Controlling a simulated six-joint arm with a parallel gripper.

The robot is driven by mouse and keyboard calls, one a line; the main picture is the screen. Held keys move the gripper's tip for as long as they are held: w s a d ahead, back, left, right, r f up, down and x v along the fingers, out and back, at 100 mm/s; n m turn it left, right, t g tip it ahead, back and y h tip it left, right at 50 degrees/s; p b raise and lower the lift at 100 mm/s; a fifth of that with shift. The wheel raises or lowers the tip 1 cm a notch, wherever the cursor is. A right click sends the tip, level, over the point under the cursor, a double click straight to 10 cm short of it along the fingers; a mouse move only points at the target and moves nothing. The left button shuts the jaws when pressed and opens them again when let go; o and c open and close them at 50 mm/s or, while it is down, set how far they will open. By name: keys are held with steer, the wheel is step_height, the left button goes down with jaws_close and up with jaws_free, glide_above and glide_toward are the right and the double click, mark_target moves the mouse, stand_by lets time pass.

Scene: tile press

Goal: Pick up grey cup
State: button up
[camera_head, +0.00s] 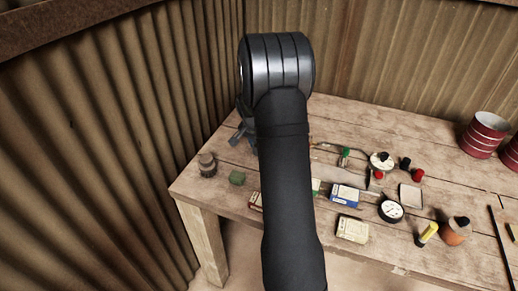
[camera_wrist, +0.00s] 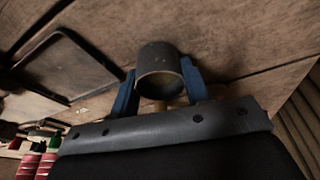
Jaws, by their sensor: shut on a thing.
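The grey cup (camera_wrist: 158,58) is in the wrist view, a dark grey cylinder with its open rim facing the camera. My gripper (camera_wrist: 160,84) is shut on it, with one blue finger on each side of its wall. The wooden table top shows behind the cup; I cannot tell whether the cup touches it. In the head view, my gripper (camera_head: 243,133) is mostly behind my own arm near the table's back left, and the cup is hidden there.
The wooden table (camera_head: 190,185) holds a small dark jar (camera_head: 207,166) and a green block (camera_head: 237,178). Small boxes (camera_head: 352,229), dial gauges (camera_head: 391,211) and bottles (camera_head: 456,232) crowd the right. Red striped cans (camera_head: 483,135) stand far right. Corrugated walls (camera_head: 120,100) close the left and back.

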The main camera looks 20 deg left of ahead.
steer(key=shift+r, duration=0.1)
steer(key=shift+r, duration=0.55)
steer(key=s, duration=0.4)
steer(key=shift+s, duration=0.1)
step_height(320, 180, up, 13)
steer(key=s+d+f, duration=0.1)
steer(key=d, duration=1)
steer(key=s+d+f, duration=0.1)
steer(key=d+f, duration=0.1)
steer(key=d, duration=1)
steer(key=a+f, duration=0.2)
steer(key=a, duration=0.1)
steer(key=w+a+f, duration=0.1)
steer(key=a+f, duration=0.1)
steer(key=a, duration=0.2)
steer(key=w+a+f, duration=0.1)
steer(key=a+f, duration=0.1)
steer(key=a, duration=0.2)
steer(key=shift+w+a+f, duration=0.15)
steer(key=shift+w+f, duration=0.05)
steer(key=shift+f, duration=2.1)
steer(key=shift+f, duration=0.15)
